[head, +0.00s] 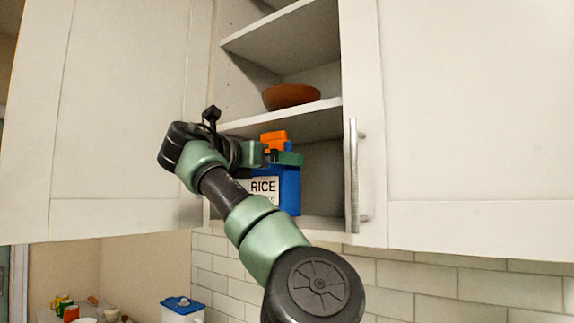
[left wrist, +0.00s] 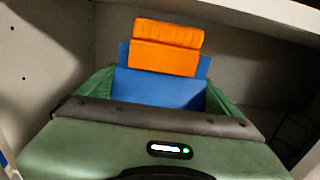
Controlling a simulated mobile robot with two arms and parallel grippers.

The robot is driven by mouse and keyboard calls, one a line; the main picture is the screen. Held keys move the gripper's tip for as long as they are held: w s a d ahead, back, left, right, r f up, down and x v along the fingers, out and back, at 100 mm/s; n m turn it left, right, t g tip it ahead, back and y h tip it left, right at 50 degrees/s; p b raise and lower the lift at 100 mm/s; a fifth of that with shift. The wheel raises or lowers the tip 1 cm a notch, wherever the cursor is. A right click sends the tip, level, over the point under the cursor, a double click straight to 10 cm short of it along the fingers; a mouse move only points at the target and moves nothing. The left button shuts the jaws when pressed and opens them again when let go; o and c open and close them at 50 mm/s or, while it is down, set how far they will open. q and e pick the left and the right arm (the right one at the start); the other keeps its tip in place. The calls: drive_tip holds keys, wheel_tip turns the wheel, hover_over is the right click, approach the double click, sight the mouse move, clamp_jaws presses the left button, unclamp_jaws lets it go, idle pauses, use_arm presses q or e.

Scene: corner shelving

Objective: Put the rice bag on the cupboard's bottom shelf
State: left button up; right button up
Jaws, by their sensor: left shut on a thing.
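The rice bag (head: 290,190) is blue with a white RICE label and an orange top. It stands roughly upright inside the open cupboard, in the lowest compartment. My left gripper (head: 283,157) is shut on its upper part. In the left wrist view, the bag (left wrist: 160,88) sits between the green fingers of the left gripper (left wrist: 155,98). The cupboard's bottom shelf (head: 325,224) shows just below and right of the bag. My arm hides part of the bag's lower side, so I cannot tell whether it touches the shelf. My right gripper is not in view.
A brown bowl (head: 291,97) sits on the middle shelf (head: 315,113), close above the bag. A door with a metal handle (head: 353,185) borders the opening on the right; another panel (head: 120,130) is on the left. A blue-lidded container (head: 183,310) is far below.

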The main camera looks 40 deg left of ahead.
use_arm(q)
drive_tip(key=shift+w+r+p, duration=0.2)
drive_tip(key=shift+w+p, duration=0.15)
drive_tip(key=shift+w, duration=0.15)
drive_tip(key=w, duration=0.1)
drive_tip(key=w+f+p, duration=0.1)
drive_tip(key=w+p, duration=0.1)
drive_tip(key=shift+w+a+f, duration=0.15)
drive_tip(key=shift+a+f, duration=0.1)
drive_tip(key=shift+f, duration=0.1)
drive_tip(key=shift+w+f, duration=0.1)
drive_tip(key=shift+f, duration=0.05)
drive_tip(key=o, duration=1.7)
drive_tip(key=shift+d, duration=0.1)
